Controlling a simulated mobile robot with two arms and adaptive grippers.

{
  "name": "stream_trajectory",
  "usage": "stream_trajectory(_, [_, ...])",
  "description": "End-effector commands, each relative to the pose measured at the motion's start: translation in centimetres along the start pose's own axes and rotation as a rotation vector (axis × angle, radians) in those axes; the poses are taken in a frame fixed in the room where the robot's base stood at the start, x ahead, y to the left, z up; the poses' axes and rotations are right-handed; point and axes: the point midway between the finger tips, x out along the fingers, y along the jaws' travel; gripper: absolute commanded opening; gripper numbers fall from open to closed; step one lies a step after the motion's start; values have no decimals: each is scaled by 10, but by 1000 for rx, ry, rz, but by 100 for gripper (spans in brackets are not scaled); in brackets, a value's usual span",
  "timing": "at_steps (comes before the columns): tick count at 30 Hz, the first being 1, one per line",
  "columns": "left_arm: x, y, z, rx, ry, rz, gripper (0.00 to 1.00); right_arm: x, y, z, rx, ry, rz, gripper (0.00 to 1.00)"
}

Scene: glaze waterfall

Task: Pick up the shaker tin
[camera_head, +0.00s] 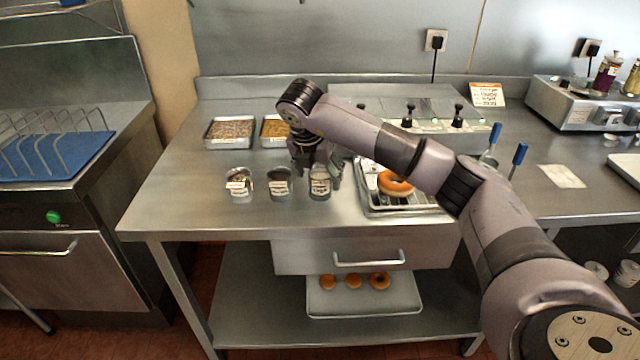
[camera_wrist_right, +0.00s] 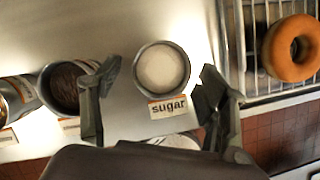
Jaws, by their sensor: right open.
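Three small metal tins with paper labels stand in a row near the front of the steel table: a left tin (camera_head: 239,184), a middle tin (camera_head: 279,185) and a right tin (camera_head: 320,187). In the wrist view the right tin's label reads "sugar" and this sugar tin (camera_wrist_right: 162,70) is open-topped and full of white powder. The middle tin (camera_wrist_right: 66,88) holds dark brown powder. My right gripper (camera_head: 318,168) is open above the sugar tin. In the wrist view its fingers (camera_wrist_right: 160,85) are spread on either side of that tin, with gaps. My left gripper is not in view.
A wire rack tray (camera_head: 372,206) with a doughnut (camera_head: 395,183) stands close to the right of the sugar tin. Two sprinkle trays (camera_head: 230,130) lie behind the tins. A steel unit (camera_head: 440,122) with black knobs stands at the back. The table's left front is clear.

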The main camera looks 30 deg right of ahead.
Motion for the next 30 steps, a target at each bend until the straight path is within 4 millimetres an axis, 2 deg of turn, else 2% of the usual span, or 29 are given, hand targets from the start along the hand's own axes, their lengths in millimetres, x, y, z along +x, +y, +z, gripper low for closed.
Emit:
stream_trajectory(3, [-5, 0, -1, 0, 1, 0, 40, 16, -1, 0, 0, 2, -3, 68])
stream_trajectory(6, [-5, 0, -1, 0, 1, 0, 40, 23, 0, 0, -1, 1, 0, 68])
stream_trajectory(13, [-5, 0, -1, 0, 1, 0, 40, 25, 0, 0, -1, 0, 0, 68])
stream_trajectory(30, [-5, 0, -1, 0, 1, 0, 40, 24, 0, 0, 0, 0, 0, 30])
